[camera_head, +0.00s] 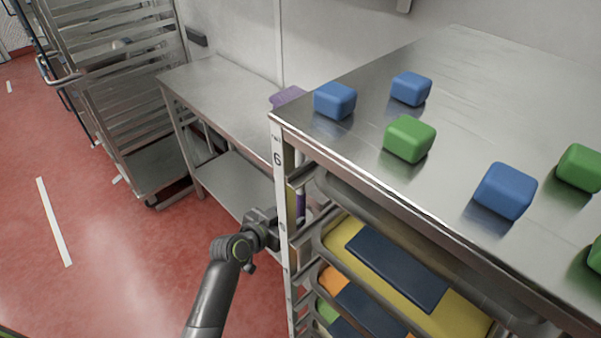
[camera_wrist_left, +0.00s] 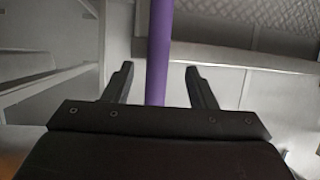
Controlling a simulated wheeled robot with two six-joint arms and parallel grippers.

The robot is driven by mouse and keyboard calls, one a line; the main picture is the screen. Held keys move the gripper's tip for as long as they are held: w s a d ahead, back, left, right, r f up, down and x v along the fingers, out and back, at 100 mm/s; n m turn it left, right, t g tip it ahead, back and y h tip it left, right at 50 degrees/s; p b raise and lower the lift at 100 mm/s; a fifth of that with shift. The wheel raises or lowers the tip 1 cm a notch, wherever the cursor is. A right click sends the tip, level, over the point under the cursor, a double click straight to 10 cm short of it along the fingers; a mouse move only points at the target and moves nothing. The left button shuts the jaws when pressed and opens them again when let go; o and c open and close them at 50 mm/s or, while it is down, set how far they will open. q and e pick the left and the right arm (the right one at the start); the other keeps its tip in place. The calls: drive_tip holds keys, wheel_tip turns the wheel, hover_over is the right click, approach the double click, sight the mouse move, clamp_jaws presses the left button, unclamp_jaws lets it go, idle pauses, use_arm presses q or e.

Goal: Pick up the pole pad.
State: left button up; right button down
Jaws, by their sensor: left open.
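The pole pad shows as an upright purple pole (camera_head: 300,204) in the head view, partly hidden behind the rack's front post. A purple flat piece (camera_head: 287,96) shows higher up behind the rack corner and may be its pad. In the left wrist view the purple pole (camera_wrist_left: 158,45) runs down from the top edge between the two fingers. My left gripper (camera_wrist_left: 157,85) is open, with a finger on each side of the pole and a visible gap on both sides. In the head view my left gripper (camera_head: 262,228) is beside the rack post, its fingertips hidden. My right gripper is not in view.
A steel rack (camera_head: 279,175) holds trays of coloured pads close to my left gripper. Blue blocks (camera_head: 335,100) and green blocks (camera_head: 410,139) lie on its top. A steel table (camera_head: 225,95) and a wheeled tray trolley (camera_head: 160,165) stand behind. The red floor at left is clear.

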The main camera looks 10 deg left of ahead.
sight(300, 208)
use_arm(q)
drive_tip(key=shift+r+p+x, duration=0.15)
drive_tip(key=shift+p+x, duration=0.25)
drive_tip(key=shift+x, duration=1)
drive_tip(key=shift+r+p+x, duration=0.15)
drive_tip(key=shift+p+x, duration=0.2)
drive_tip(key=shift+x, duration=1.05)
drive_tip(key=shift+d, duration=0.15)
drive_tip(key=shift+c, duration=0.3)
clamp_jaws()
